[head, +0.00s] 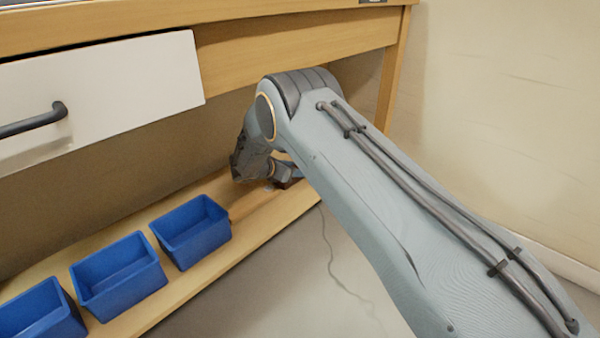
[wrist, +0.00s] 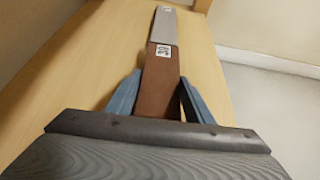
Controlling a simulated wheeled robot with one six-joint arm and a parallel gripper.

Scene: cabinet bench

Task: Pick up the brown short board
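The brown short board (wrist: 161,68) lies flat on the wooden shelf in the wrist view, with a small black-and-white marker on its far end. A grey board (wrist: 165,28), also with a marker, lies in line just beyond it. My gripper (wrist: 160,78) is over the brown board, with one blue-grey finger on each side. The fingers stand close to its long edges, with narrow gaps showing, so it looks open around the board. The near end of the board is hidden behind my gripper body. In the head view my arm mostly hides this spot.
Several blue bins stand in a row on the shelf (head: 262,214), the nearest to my gripper being this bin (head: 192,232). A white drawer (head: 105,92) with a dark handle hangs above. The bench top overhangs my wrist. A wall (head: 500,110) rises at the right.

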